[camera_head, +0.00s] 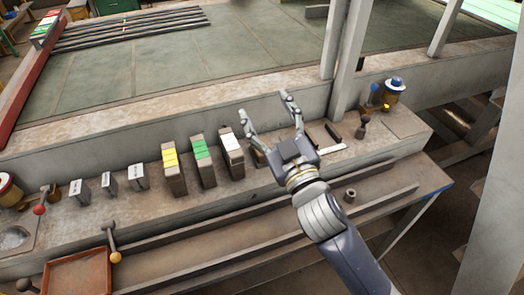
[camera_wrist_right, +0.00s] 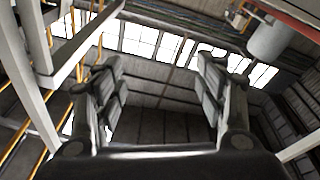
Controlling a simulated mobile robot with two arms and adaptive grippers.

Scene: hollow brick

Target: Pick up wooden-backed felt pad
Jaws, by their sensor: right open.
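My right gripper (camera_head: 264,104) reaches over the ledge of the machine, its two fingers spread and nothing between them. In the right wrist view the same open fingers (camera_wrist_right: 164,75) frame only the roof and windows. A small brown piece (camera_head: 258,157) is partly hidden behind the gripper's left finger and palm. A dark bar (camera_head: 333,132) and a pale strip (camera_head: 332,149) lie on the ledge just right of the gripper. I cannot tell for sure which of these is the wooden-backed felt pad. My left gripper is not in view.
Upright blocks with yellow (camera_head: 174,172), green (camera_head: 204,163) and white (camera_head: 231,155) marks stand left of the gripper. Small grey labelled blocks (camera_head: 108,183) are farther left. A blue-capped container (camera_head: 393,92) stands at the right. A grey post (camera_head: 350,50) rises behind the gripper.

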